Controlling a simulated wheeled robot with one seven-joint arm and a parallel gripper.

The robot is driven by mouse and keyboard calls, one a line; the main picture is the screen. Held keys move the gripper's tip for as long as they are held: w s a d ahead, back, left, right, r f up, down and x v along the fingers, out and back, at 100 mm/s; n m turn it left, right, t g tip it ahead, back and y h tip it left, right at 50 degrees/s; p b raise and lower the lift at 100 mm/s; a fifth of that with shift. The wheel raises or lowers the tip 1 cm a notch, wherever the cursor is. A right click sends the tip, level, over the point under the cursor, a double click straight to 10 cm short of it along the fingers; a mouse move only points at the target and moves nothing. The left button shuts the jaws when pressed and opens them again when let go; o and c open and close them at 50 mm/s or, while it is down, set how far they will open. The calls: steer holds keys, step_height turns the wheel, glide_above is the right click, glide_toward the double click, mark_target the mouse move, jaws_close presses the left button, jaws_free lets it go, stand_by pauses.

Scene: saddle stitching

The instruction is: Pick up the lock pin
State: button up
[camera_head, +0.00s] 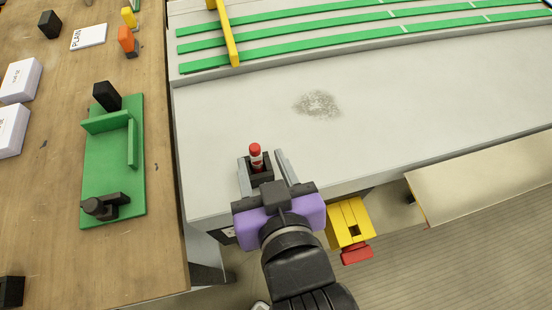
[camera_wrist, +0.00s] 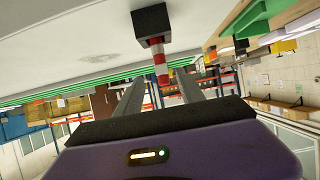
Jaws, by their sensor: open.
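The lock pin (camera_head: 255,152) is a small upright pin with a red top and a pale band. It stands in a black block (camera_head: 261,172) near the front edge of the grey bench. In the wrist view the pin (camera_wrist: 160,65) is banded red and white and juts from the black block (camera_wrist: 150,24). My gripper (camera_head: 262,158) is open, with one finger on each side of the pin. In the wrist view the fingers (camera_wrist: 160,80) flank the pin's line with gaps beside it. I cannot tell the exact depth between fingertips and pin.
The grey bench top (camera_head: 400,105) is mostly clear, with green strips (camera_head: 340,25) and a yellow bar (camera_head: 228,35) at the back. A yellow block (camera_head: 350,218) with a red part hangs at its front edge. A wooden table (camera_head: 55,185) at left holds a green fixture (camera_head: 105,180).

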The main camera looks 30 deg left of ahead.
steer(key=shift+s+d+f, duration=0.1)
steer(key=shift+f, duration=0.55)
steer(key=x, duration=0.7)
steer(key=shift+a+p, duration=0.3)
steer(key=shift+a, duration=0.1)
steer(key=shift+c, duration=0.4)
jaws_close()
